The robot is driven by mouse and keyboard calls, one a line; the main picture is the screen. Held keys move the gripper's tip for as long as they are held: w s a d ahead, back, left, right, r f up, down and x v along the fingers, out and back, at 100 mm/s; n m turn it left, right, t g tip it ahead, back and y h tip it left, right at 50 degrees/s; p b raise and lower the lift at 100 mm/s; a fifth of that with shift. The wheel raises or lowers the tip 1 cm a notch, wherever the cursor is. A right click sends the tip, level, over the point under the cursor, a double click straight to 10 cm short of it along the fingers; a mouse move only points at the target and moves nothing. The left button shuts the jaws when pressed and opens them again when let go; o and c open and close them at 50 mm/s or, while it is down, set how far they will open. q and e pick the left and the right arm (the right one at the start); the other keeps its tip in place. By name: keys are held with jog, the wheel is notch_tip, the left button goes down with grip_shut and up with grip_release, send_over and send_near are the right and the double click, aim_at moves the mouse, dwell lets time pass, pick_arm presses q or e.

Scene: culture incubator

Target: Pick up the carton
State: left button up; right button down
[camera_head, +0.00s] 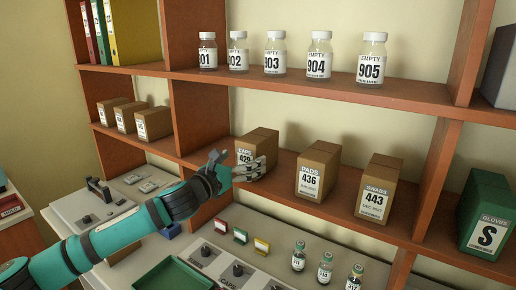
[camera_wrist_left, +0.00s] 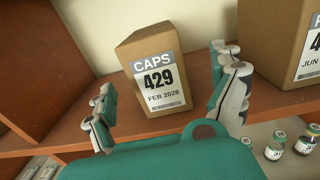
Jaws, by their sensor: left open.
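Three brown cartons stand upright on the middle shelf in the head view: the CAPS 429 carton (camera_head: 262,141), the PADS 436 carton (camera_head: 318,169) and the SWABS 443 carton (camera_head: 378,187). My left gripper (camera_head: 238,166) is in front of the CAPS carton and hides part of its front. In the left wrist view the CAPS 429 carton (camera_wrist_left: 155,72) shows between the two spread fingers of my left gripper (camera_wrist_left: 165,110), with visible gaps on both sides. The gripper is open and empty. The PADS carton (camera_wrist_left: 281,42) shows partly at the right. My right gripper is not in view.
The shelf (camera_head: 287,190) has free gaps between cartons. Empty bottles (camera_head: 319,55) stand on the upper shelf. A green GLOVES box (camera_head: 487,215) is at the right. Small vials (camera_head: 325,267) and a green tray (camera_head: 175,276) are on the counter below. An upright divider (camera_head: 195,95) stands left of the CAPS carton.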

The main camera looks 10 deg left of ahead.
pick_arm(q)
jog(key=shift+x, duration=1.05)
jog(key=p+x, duration=0.1)
jog(key=x, duration=0.1)
jog(key=p+x, duration=0.1)
jog(key=x, duration=0.1)
jog(key=shift+w+a+f, duration=0.1)
jog(key=shift+w+f, duration=0.05)
jog(key=shift+w, duration=0.25)
jog(key=shift+w+f, duration=0.1)
jog(key=shift+w, duration=0.15)
jog(key=shift+s, duration=0.1)
jog(key=shift+c, duration=1.3)
jog(key=c, duration=1.1)
